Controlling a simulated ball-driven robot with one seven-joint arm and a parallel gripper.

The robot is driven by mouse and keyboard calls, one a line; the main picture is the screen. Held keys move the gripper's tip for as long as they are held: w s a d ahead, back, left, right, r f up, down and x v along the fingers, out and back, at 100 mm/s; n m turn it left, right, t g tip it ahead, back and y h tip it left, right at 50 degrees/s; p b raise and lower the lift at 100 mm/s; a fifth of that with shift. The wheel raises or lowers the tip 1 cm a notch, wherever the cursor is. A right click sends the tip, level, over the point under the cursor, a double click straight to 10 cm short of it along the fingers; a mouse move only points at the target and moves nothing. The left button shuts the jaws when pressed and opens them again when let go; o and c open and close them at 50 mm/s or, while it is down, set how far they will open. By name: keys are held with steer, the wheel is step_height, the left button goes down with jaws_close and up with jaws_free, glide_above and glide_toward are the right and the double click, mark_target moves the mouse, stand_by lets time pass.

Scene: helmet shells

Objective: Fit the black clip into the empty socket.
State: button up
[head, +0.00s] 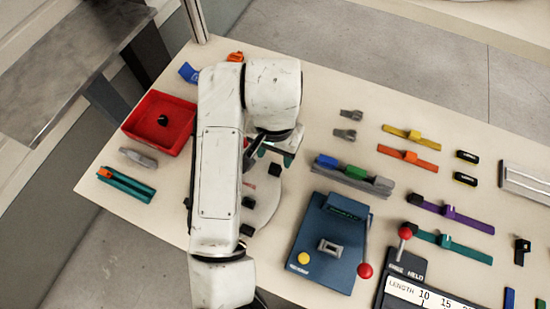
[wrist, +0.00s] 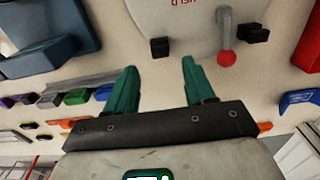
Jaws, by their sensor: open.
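My gripper (head: 276,155) has teal fingers, spread open and empty, above the table beside the pale round plate (head: 268,203). In the wrist view the open fingertips (wrist: 159,63) point toward a small black block (wrist: 160,47) at the edge of the plate (wrist: 190,22). A second black block (wrist: 254,33) is to its right. A small black piece (head: 162,120) lies in the red tray (head: 152,139), and another black piece (head: 521,248) lies at the far right. I cannot tell which is the clip. No empty socket can be made out; my arm hides part of the plate.
A blue press (head: 322,262) with a red-knobbed lever stands right of the plate. A grey rack (head: 352,180) holds coloured blocks behind it. A red-knobbed lever (wrist: 226,40) rises by the plate. Coloured strips (head: 408,156) lie to the right. A black length gauge (head: 410,285) is in front.

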mark_target(275, 166)
step_height(275, 166, up, 5)
steer(key=shift+f+p, duration=0.1)
steer(key=shift+p, duration=0.2)
stand_by(0.5)
